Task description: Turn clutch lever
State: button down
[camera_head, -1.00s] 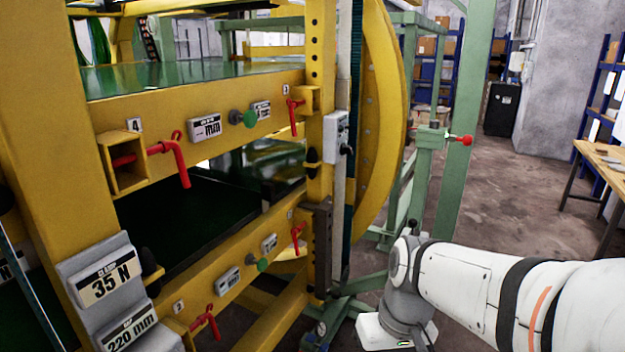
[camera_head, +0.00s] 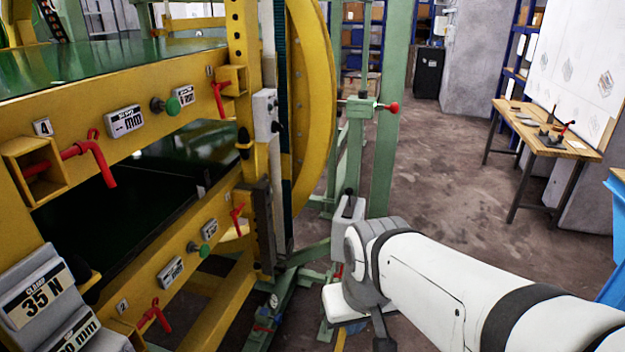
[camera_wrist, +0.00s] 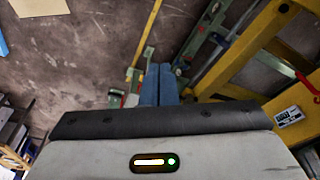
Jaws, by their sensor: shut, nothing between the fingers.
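No label marks a clutch lever, so I cannot tell which lever it is. A red-ended lever (camera_head: 388,107) sticks out to the right from a green post, above and beyond my arm. Several red crank handles are on the yellow machine: one at the upper left (camera_head: 95,158), one near the upright (camera_head: 219,98), one lower (camera_head: 237,219) and one at the bottom (camera_head: 154,314). My gripper (camera_wrist: 158,85) shows blue fingers held together and empty over the floor in the wrist view. In the head view its fingertips cannot be made out; my arm comes from the lower right.
The yellow machine (camera_head: 105,205) with its upright and curved ring (camera_head: 318,90) fills the left. Green frame parts (camera_head: 395,150) stand close behind my wrist. Open concrete floor (camera_head: 440,180) lies to the right, with a wooden table (camera_head: 545,140) and a blue bin (camera_head: 613,250) beyond.

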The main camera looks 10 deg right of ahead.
aim_at(349, 190)
jog(key=k, duration=0.45)
jog(key=z, duration=0.4)
jog(key=i, duration=1.45)
jog(key=u, duration=0.05)
